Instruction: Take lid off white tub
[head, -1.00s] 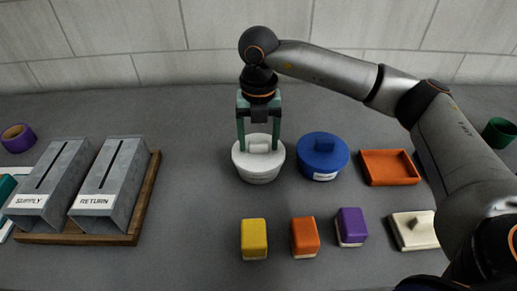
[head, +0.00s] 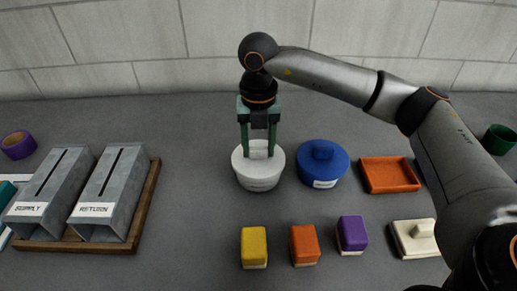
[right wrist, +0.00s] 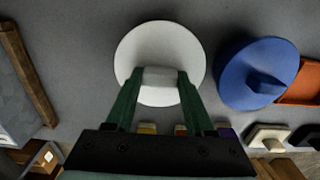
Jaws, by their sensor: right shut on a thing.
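The white tub (head: 260,186) stands upright at the middle of the grey table, with a small label on its front. Its round white lid (head: 243,165) looks seated on it. In the right wrist view the lid (right wrist: 160,42) hides the tub below. My right gripper (head: 258,154) reaches down from above and is shut on the lid's block-shaped handle, one green finger on each side. In the right wrist view the gripper (right wrist: 160,76) holds the handle between its fingertips. My left gripper is not in view.
A blue lidded tub (head: 322,172) stands close to the right, with an orange tray (head: 390,174) beyond it. Yellow (head: 254,246), orange (head: 304,244) and purple (head: 351,234) blocks sit in front. Grey ducts (head: 107,190) stand in a wooden tray at left. Table behind the tub is clear.

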